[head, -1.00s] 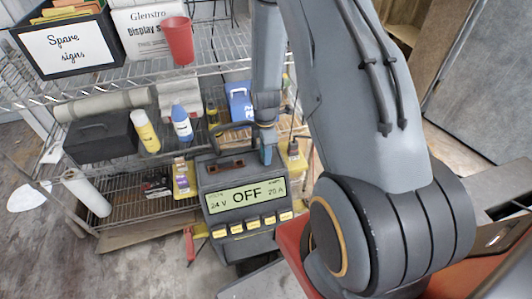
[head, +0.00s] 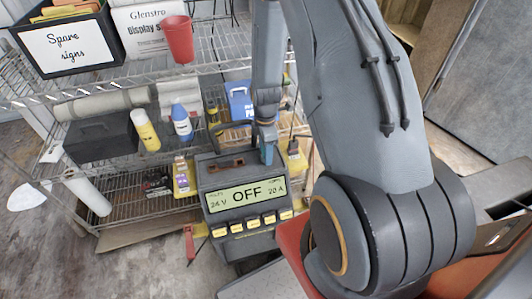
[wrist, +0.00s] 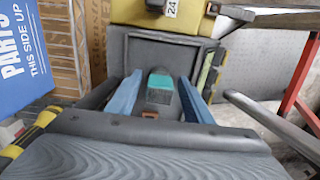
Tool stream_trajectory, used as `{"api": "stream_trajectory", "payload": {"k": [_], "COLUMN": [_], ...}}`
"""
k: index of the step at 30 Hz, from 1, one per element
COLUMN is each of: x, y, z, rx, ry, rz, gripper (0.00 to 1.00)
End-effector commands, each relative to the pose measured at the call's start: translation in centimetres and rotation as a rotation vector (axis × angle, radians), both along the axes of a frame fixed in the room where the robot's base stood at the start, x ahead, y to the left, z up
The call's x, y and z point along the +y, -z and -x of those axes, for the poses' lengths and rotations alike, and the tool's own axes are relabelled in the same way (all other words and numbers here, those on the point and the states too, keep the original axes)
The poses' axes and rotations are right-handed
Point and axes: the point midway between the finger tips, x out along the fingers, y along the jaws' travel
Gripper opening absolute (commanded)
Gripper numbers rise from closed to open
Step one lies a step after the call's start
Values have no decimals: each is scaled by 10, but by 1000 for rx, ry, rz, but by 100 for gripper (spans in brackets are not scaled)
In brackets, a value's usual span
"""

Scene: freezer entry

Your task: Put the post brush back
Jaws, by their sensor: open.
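A small teal-topped grey block, which may be the post brush (wrist: 159,80), shows in the wrist view between my fingers, with a little brown showing below it. I cannot tell whether either finger touches it. My gripper (wrist: 159,97) has two blue fingers standing apart on either side of it. In the head view my gripper (head: 267,153) hangs just behind the top right of the grey charger (head: 222,168), whose display reads OFF. One blue finger shows there; the rest is partly hidden, and I cannot make out the brush in that view.
A wire shelf (head: 140,77) behind holds a black signs box (head: 65,45), a red cup (head: 177,40), and yellow and blue bottles (head: 181,122). A blue parts box (wrist: 25,55) stands left of my gripper. Beyond the block is a dark-framed grey panel (wrist: 175,58).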

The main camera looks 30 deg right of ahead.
Motion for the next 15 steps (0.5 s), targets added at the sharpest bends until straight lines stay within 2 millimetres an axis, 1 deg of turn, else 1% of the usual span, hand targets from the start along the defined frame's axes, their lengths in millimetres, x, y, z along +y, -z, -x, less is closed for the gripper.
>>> {"api": "stream_trajectory", "payload": {"k": [15], "x": [0], "y": [-86], "z": [-2], "rx": [-4], "ry": [0], "rz": [1], "gripper": [46]}}
